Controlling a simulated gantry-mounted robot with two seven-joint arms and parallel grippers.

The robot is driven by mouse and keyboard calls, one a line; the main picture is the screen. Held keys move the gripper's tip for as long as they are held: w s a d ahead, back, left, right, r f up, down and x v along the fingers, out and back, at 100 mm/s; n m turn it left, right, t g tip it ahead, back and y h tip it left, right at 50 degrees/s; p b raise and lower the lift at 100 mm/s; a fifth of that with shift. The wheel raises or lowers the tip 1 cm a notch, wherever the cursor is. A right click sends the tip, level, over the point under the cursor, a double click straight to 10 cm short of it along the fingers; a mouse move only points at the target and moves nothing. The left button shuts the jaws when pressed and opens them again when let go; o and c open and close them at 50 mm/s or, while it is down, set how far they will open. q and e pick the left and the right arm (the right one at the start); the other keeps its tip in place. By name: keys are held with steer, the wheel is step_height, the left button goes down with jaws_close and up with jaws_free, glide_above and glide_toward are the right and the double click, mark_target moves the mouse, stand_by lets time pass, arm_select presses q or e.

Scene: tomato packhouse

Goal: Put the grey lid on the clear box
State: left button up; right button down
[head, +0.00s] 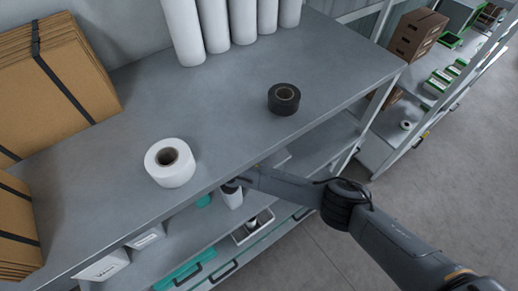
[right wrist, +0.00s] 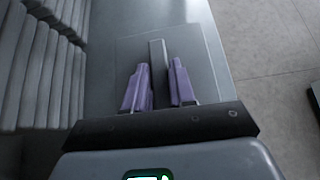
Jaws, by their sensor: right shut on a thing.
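In the right wrist view, the grey lid (right wrist: 130,60) is a flat square panel with a raised bar-shaped grip in its middle. My right gripper (right wrist: 160,68) has its two purple fingers on either side of that bar and is shut on it. The lid lies over or just above a grey shelf surface; I cannot tell if it touches. In the head view my right arm reaches in from the right, below the top shelf's front edge, which hides the fingers. I cannot make out the clear box in either view. My left gripper is not in view.
The top shelf (head: 225,118) carries a white roll (head: 171,172), a black tape roll (head: 284,98), white cylinders (head: 215,25) and strapped cardboard (head: 50,80). Below it are an open white bin (head: 252,226) and a teal tray (head: 178,277). Grey stacked items (right wrist: 35,70) stand left of the lid.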

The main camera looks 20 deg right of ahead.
steer(key=shift+f, duration=0.1)
steer(key=shift+f, duration=0.1)
steer(key=c, duration=0.9)
jaws_free()
steer(key=shift+c, duration=0.2)
